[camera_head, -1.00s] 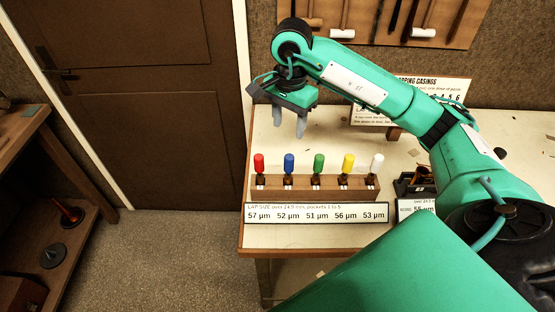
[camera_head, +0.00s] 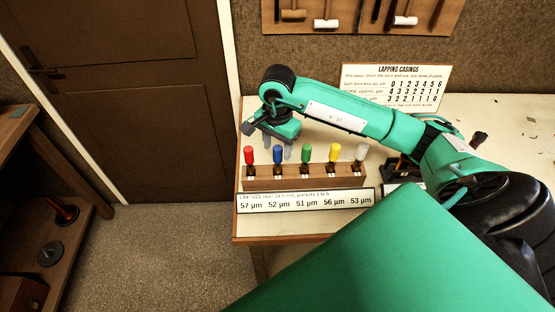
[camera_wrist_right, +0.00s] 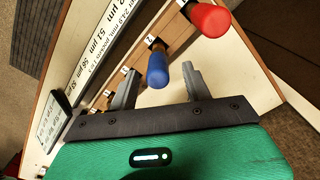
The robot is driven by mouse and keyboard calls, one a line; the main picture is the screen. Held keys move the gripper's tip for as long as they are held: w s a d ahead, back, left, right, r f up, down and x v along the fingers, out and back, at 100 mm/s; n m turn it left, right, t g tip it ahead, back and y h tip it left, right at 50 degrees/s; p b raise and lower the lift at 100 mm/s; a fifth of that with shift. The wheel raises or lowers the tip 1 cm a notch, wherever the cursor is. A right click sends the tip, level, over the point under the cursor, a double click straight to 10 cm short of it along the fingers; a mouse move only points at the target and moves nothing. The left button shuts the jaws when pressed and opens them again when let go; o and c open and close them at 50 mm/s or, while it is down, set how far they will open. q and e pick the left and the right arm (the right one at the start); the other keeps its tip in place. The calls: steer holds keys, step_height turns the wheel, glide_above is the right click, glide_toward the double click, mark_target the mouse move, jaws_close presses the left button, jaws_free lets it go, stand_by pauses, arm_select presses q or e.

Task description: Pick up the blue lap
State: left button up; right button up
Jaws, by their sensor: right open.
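The blue lap (camera_head: 278,155) stands upright in the second pocket from the left of a wooden rack (camera_head: 330,182), above the 52 µm label. In the right wrist view the blue handle (camera_wrist_right: 157,70) shows between the two fingers. My right gripper (camera_head: 274,148) is open just behind and above the blue lap. In the wrist view its fingers (camera_wrist_right: 160,88) stand on either side of the handle, with gaps visible. I cannot tell whether the fingertips reach down to handle height. My left gripper is in neither view.
A red lap (camera_head: 249,156) stands left of the blue one and shows close to a finger in the wrist view. Green (camera_head: 306,154), yellow (camera_head: 334,153) and white (camera_head: 361,152) laps stand to the right. A size label (camera_head: 305,200) lies in front. A lapping sign (camera_head: 395,86) stands behind.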

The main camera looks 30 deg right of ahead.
mark_target(278, 165)
steer(key=shift+s+f+p, duration=0.1)
steer(key=shift+f+p, duration=0.4)
steer(key=shift+f, duration=1.1)
steer(key=shift+c, duration=0.3)
jaws_close()
steer(key=shift+r, duration=0.15)
